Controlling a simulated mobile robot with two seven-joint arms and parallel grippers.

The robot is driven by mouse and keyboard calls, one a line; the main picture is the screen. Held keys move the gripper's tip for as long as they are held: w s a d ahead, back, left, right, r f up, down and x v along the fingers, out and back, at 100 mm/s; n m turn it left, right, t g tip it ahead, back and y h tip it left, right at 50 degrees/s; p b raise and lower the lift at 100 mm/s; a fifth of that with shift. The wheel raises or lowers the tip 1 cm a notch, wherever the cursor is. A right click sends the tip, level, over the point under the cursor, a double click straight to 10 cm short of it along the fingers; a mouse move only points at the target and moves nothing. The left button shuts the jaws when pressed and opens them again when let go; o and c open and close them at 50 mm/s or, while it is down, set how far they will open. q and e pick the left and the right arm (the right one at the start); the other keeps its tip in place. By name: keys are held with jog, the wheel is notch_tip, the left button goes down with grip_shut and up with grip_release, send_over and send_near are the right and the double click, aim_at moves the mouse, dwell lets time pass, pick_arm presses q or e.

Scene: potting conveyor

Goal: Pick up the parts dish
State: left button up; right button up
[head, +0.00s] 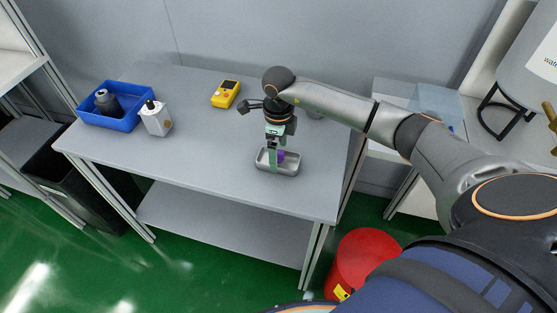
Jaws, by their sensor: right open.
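The parts dish (291,172) is a small, shallow grey metal tray on the table's right part, near the front edge. The right gripper is open; I cannot tell whether a finger touches the dish. My left gripper is not in view.
The grey table (215,150) also holds a blue bin (128,124) with a dark bottle, a white box-like device (157,120) and a yellow device (226,94). A red drum (362,258) stands on the floor at right. The table's middle is clear.

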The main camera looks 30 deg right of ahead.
notch_tip(320, 180, down, 2)
jog(key=shift+f, duration=0.15)
jog(key=c, duration=1.4)
jog(key=shift+c, duration=0.2)
